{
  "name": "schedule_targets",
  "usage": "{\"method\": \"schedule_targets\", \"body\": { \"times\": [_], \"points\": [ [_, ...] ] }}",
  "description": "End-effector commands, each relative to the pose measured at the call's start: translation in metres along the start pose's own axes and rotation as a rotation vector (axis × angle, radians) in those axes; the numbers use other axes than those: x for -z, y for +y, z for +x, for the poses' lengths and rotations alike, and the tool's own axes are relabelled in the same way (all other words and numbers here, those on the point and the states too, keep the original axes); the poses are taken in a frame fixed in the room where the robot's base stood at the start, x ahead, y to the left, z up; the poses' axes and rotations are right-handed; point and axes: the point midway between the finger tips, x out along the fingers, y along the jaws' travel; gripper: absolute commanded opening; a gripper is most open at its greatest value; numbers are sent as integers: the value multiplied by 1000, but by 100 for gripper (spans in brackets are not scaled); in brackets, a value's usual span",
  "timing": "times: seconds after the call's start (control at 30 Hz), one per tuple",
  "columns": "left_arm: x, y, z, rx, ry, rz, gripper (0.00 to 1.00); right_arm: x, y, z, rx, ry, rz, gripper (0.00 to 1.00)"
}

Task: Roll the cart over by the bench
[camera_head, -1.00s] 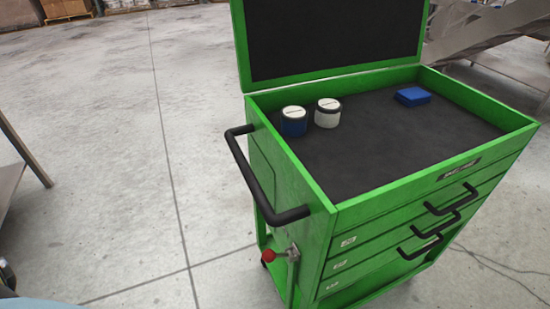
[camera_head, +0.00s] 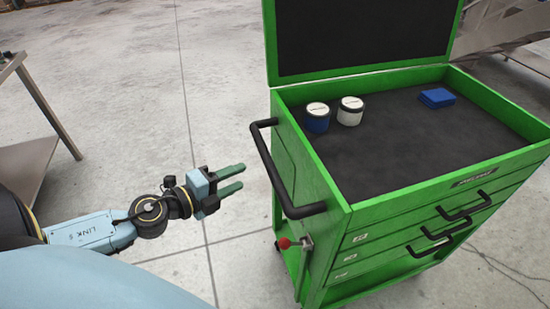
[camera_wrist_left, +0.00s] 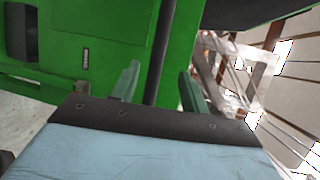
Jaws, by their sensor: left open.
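The green cart (camera_head: 400,213) stands upright to the right of my left gripper, with its lid raised. A black push handle (camera_head: 271,167) juts from its left side. My left gripper (camera_head: 242,178) is open, its two green fingers pointing toward the handle, a short gap away. In the left wrist view the black handle bar (camera_wrist_left: 166,52) runs up the picture between the two fingers (camera_wrist_left: 158,84), with the green cart side (camera_wrist_left: 110,45) beyond. A red-knobbed lever (camera_head: 285,243) sits low on the cart's side. My right gripper is not in view.
A metal bench (camera_head: 28,160) stands at the left edge. The cart's open top holds a blue-and-white jar (camera_head: 317,118), a white jar (camera_head: 350,111) and a blue block (camera_head: 437,98). Bare concrete floor (camera_head: 110,70) lies between the bench and the cart.

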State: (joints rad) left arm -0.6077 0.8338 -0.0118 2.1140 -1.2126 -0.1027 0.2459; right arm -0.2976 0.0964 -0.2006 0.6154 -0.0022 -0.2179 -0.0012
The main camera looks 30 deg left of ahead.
Motion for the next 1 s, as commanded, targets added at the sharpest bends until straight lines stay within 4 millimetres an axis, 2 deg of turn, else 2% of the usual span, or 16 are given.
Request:
{"method": "schedule_targets", "body": {
  "times": [0.27,0.63,1.0],
  "points": [
    [-2,-2,28,1,-2,1,45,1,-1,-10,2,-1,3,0],
    [-2,-2,74,1,-4,-2,45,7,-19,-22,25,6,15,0],
    [-2,0,119,-1,-4,-2,45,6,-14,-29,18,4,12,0]
  ]
}}
